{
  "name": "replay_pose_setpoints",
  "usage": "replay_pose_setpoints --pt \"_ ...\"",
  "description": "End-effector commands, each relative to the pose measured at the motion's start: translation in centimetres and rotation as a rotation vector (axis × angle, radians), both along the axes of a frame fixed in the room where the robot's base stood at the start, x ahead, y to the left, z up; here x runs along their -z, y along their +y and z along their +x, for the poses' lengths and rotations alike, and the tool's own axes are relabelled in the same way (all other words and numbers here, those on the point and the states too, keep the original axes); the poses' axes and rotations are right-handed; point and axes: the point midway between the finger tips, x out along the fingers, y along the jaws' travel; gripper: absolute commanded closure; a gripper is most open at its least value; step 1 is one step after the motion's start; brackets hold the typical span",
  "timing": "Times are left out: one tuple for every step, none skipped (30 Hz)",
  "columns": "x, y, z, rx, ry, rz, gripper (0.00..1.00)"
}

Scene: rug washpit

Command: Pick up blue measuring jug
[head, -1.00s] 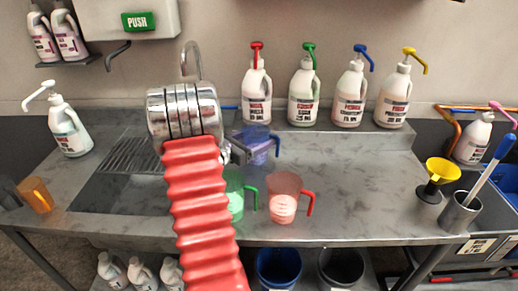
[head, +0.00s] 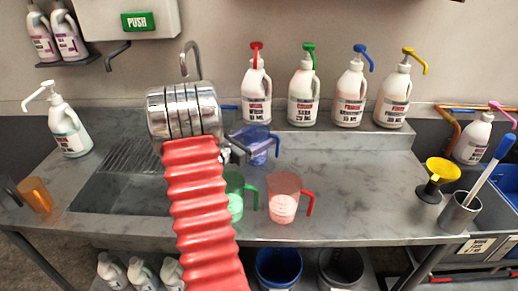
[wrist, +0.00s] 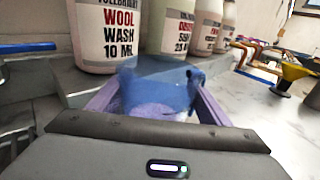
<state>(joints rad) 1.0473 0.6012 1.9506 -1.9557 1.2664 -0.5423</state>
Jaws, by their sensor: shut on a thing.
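The blue measuring jug (head: 257,141) is translucent, with its handle on the right in the head view. It stands at the back of the steel counter, below the red-topped bottle. My gripper (head: 245,151) is at the jug, partly hidden behind my wrist and red-sleeved arm. In the wrist view the blue jug (wrist: 152,84) sits between the two purple-edged fingers of my gripper (wrist: 155,108), which is shut on it. The jug's base is hidden, so I cannot tell whether it touches the counter.
A red-handled jug (head: 284,196) and a green-handled jug (head: 236,197) stand nearer the front. Pump bottles (head: 302,97) line the back ledge. A yellow funnel (head: 441,171) and a steel cup (head: 459,213) are at right. The sink (head: 115,194) is at left. The counter's middle right is clear.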

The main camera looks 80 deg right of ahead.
Motion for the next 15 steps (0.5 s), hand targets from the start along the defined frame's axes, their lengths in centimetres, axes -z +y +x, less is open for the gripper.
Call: replay_pose_setpoints --pt "0.0 0.0 0.0 0.000 0.000 0.000 0.60" --pt "0.0 0.0 0.0 0.000 0.000 0.000 0.61" --pt "-0.1 0.0 0.0 0.000 0.000 -0.001 0.64" --pt "-0.1 0.0 0.0 0.000 0.000 -0.001 0.66" --pt "-0.1 0.0 0.0 0.000 0.000 -0.001 0.66" --pt "-0.1 0.0 0.0 0.000 0.000 -0.001 0.66" --pt "-0.1 0.0 0.0 0.000 0.000 -0.001 0.66" --pt "-0.1 0.0 0.0 0.000 0.000 -0.001 0.66" --pt "-0.1 0.0 0.0 0.000 0.000 -0.001 0.66" --pt "-0.2 0.0 0.0 0.000 0.000 -0.001 0.66" --pt "-0.3 0.0 0.0 0.000 0.000 -0.001 0.66" --pt "-0.5 0.0 0.0 0.000 -0.001 -0.003 0.66" --pt "-0.7 0.0 0.0 0.000 -0.001 -0.003 0.66" --pt "-0.9 0.0 0.0 0.000 -0.001 -0.003 0.66" --pt "-1.3 0.0 0.0 0.000 -0.002 -0.004 0.66"
